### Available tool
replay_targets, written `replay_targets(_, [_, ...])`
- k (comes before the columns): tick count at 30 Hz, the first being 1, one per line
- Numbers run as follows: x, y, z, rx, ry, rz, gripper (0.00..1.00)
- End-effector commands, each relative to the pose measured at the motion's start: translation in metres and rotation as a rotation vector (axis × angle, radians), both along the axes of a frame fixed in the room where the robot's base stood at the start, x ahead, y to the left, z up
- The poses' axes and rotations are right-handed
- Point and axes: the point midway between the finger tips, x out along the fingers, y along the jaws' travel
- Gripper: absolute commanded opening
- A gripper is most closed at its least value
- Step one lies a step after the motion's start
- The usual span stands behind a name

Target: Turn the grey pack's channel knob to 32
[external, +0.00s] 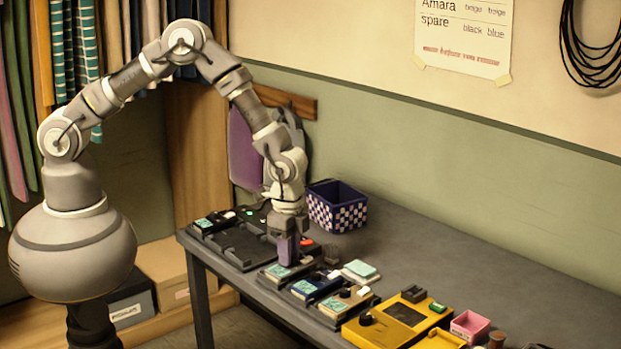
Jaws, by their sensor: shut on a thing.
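The grey pack (272,281) lies near the table's front edge, in a row with a blue pack and a beige pack. It has a pale teal display. My gripper (288,262) points straight down onto this pack, with its fingers shut on the channel knob. The fingers hide the knob, so its setting cannot be read. The display's digits are too small to read.
To the right are the blue pack (312,288), the beige pack (347,303) and a yellow case (380,332). A black charging tray (242,246) lies left. A checkered box (337,207) stands behind. The table's back right is clear.

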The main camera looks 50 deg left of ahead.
Motion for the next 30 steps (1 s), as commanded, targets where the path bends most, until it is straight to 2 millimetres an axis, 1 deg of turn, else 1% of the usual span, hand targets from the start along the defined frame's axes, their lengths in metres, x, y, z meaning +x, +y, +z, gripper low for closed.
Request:
replay_targets(2, [0.0, 0.0, 0.0, 0.0, 0.0, 0.0, 0.0])
replay_targets(3, [0.0, 0.0, 0.0, 0.0, 0.0, 0.0, 0.31])
replay_targets(6, [0.0, 0.0, 0.0, 0.0, 0.0, 0.001, 0.5])
replay_targets(13, [0.0, 0.0, 0.0, 0.0, 0.0, 0.001, 0.5])
replay_targets(16, [0.0, 0.0, 0.005, -0.001, -0.001, 0.001, 0.5])
replay_targets(20, [0.001, 0.0, 0.027, -0.001, -0.003, 0.0, 0.5])
replay_targets(24, [0.001, 0.0, 0.054, -0.002, -0.002, 0.001, 0.5])
replay_targets(27, [0.001, 0.0, 0.068, -0.001, 0.0, 0.002, 0.5])
replay_targets(30, [0.0, 0.0, 0.076, 0.0, 0.0, 0.002, 0.5])
